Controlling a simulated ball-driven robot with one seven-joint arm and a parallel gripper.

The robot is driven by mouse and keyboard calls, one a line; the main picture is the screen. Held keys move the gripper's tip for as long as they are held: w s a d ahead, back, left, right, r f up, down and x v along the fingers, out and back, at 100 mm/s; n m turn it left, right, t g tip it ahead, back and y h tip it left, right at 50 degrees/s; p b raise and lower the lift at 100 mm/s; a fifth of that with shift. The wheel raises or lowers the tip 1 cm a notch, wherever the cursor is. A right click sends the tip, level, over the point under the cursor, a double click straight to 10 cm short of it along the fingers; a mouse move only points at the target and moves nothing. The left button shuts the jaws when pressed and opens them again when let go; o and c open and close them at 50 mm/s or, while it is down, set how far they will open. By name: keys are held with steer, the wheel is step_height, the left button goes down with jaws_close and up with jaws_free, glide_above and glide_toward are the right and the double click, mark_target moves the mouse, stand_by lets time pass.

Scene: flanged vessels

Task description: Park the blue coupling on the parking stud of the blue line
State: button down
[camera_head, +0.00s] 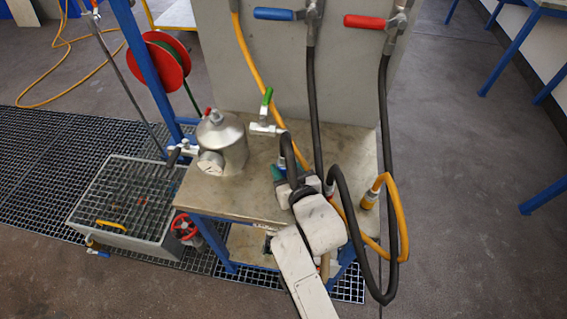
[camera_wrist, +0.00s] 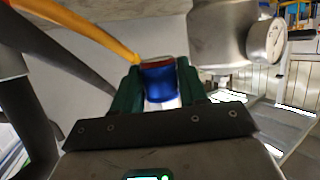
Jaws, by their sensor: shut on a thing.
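My gripper (camera_wrist: 160,78) has green fingers. They are shut on the blue coupling (camera_wrist: 160,84), which sits between them with a red-brown band at its top end. In the head view my gripper (camera_head: 284,178) is over the table, right of the steel vessel; my wrist and forearm hide most of it and the coupling. The blue-handled valve (camera_head: 275,14) is at the top of the grey panel, with a black hose (camera_head: 313,90) hanging from it. I cannot make out a parking stud in either view.
The steel vessel (camera_head: 222,137) with a gauge stands left on the table (camera_head: 240,203); it is close on the right in the wrist view (camera_wrist: 225,30). A green-handled valve (camera_head: 266,98) is behind my gripper. A yellow hose (camera_head: 400,222) and looping black hoses crowd the right edge.

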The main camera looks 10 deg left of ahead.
stand_by(0.4)
steer(key=shift+f+b, duration=0.25)
steer(key=shift+b, duration=0.25)
step_height(320, 180, down, 5)
steer(key=b, duration=0.4)
steer(key=shift+r, duration=0.1)
steer(key=shift+s+f, duration=0.1)
steer(key=shift+f, duration=0.15)
stand_by(0.5)
steer(key=shift+d+f+b, duration=0.1)
steer(key=shift+f+b, duration=0.2)
steer(key=shift+b, duration=0.15)
steer(key=shift+f+b, duration=1)
steer(key=shift+f, duration=0.3)
steer(key=c, duration=0.5)
jaws_free()
